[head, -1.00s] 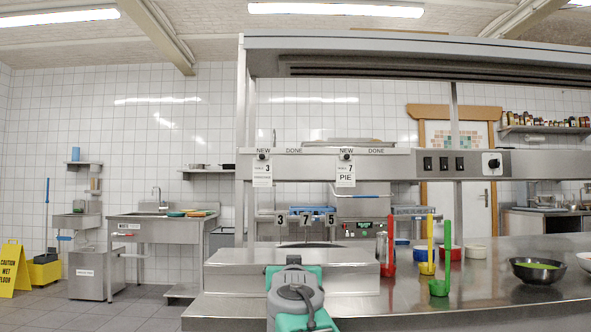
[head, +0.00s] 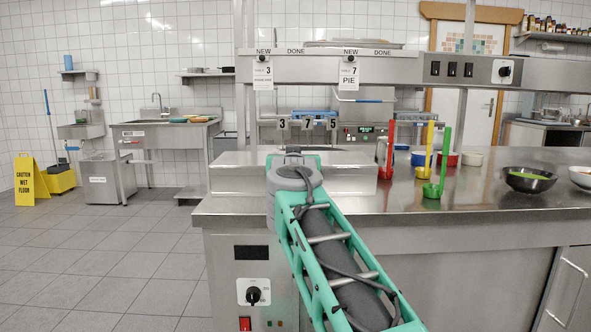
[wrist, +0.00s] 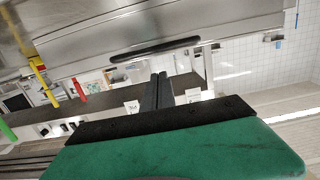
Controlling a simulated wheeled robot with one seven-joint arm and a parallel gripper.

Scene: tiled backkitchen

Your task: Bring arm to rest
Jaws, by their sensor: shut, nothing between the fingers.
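My gripper (wrist: 159,80) shows in the wrist view, its two dark fingers together and nothing between them. Its black and green body fills the lower part of that view. In the head view my green and grey arm reaches from the bottom edge up to the front left of the steel counter. My gripper cannot be made out in the head view. The wrist view is tilted, with a steel surface close above the fingers.
The steel counter (head: 480,220) carries red (head: 387,150), yellow (head: 427,150) and green (head: 440,170) upright-handled ladles and a black bowl (head: 529,179). An order rail (head: 400,66) runs above. A yellow wet-floor sign (head: 30,180) stands far left; the tiled floor (head: 100,250) between is clear.

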